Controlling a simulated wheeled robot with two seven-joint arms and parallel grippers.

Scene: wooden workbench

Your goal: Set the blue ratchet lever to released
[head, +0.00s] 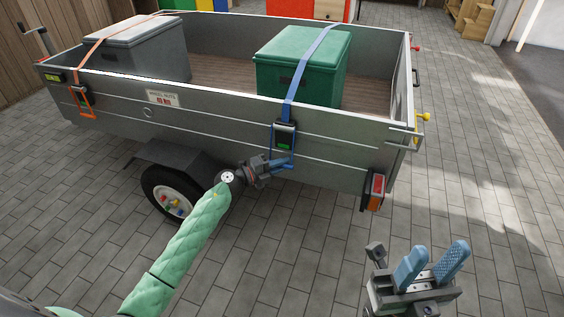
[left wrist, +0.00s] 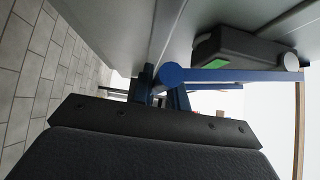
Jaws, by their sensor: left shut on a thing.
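The blue ratchet lever (head: 293,148) hangs down and outward from a dark ratchet body (head: 284,130) with a green patch on the trailer's side wall. My left gripper (head: 281,164) is shut on the lever's lower end. In the left wrist view the lever (left wrist: 235,76) runs from a pale pivot on the ratchet body (left wrist: 245,48) to a round blue end between my left fingers (left wrist: 168,88). The blue strap (head: 307,62) runs from the ratchet up over a green box (head: 300,68). My right gripper (head: 432,265) is open and empty, away from the trailer at the lower right.
The grey trailer (head: 220,119) holds the green box and a grey box (head: 135,52). An orange strap and ratchet (head: 82,96) hang at its left. A wheel (head: 172,192) is left of my left gripper, a rear lamp (head: 375,190) to its right. The paved floor is clear.

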